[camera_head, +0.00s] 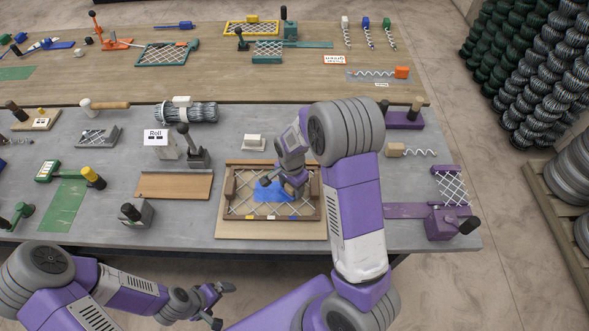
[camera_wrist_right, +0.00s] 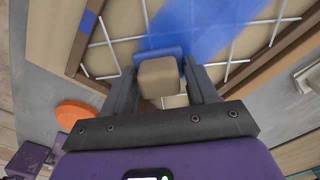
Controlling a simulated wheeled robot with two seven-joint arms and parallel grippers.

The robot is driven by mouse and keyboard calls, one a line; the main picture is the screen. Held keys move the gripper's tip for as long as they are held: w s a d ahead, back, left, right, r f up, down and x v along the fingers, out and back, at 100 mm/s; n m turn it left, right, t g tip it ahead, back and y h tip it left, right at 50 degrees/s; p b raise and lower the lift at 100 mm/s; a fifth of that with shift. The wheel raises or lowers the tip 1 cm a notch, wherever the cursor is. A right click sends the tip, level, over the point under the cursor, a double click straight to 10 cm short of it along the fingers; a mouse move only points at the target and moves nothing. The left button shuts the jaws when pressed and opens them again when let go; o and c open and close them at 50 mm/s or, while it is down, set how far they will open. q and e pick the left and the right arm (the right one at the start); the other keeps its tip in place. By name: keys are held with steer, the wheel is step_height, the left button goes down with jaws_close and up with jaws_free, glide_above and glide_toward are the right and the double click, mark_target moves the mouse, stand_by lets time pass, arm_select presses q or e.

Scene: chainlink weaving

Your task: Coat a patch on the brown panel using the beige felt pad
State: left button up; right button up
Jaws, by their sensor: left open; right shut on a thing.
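The brown panel (camera_head: 318,205) is a brown frame with white mesh over a tan backing, near the front middle of the grey table. A blue patch (camera_head: 268,191) lies on its middle; the blue also shows in the right wrist view (camera_wrist_right: 215,28). My right gripper (camera_head: 286,188) is over the panel, shut on the beige felt pad (camera_wrist_right: 158,78). The pad sits between both fingers, with a blue edge at its far side, close to the mesh; I cannot tell if it touches. My left gripper (camera_head: 222,306) is open and empty, in front of the table's front edge.
A white block (camera_head: 254,141) stands behind the panel. A brown board (camera_head: 174,186) and a grey lever clamp (camera_head: 198,155) are to its left. A purple mesh fixture (camera_head: 446,222) is to the right. A wooden table (camera_head: 215,75) with mesh pieces lies behind.

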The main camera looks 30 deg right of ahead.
step_height(320, 180, up, 2)
steer(key=shift+r+p, duration=0.1)
steer(key=shift+p, duration=0.3)
step_height(320, 180, up, 2)
steer(key=shift+a+r+p, duration=0.1)
steer(key=shift+p, duration=0.85)
steer(key=shift+r+p, duration=1.55)
steer(key=shift+r, duration=0.3)
steer(key=shift+f, duration=0.1)
